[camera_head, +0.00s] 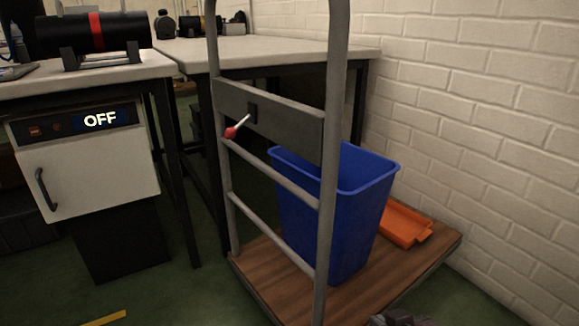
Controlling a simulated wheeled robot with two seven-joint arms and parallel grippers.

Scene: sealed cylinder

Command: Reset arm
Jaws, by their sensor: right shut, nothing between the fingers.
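Only a small grey part of my right gripper (398,319) shows, at the bottom edge right of centre. It is shut and empty, in front of the trolley's wooden deck and apart from the objects on it. My left gripper is out of view. A black cylinder with a red band (97,33) lies on a dark stand on the left table, at the upper left.
A trolley with a grey frame (333,130) and wooden deck (285,284) carries a blue bin (335,215) and an orange tray (403,224). A white cabinet reading OFF (100,178) stands left. Tables (280,50) stand behind; a white brick wall (480,120) bounds the right.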

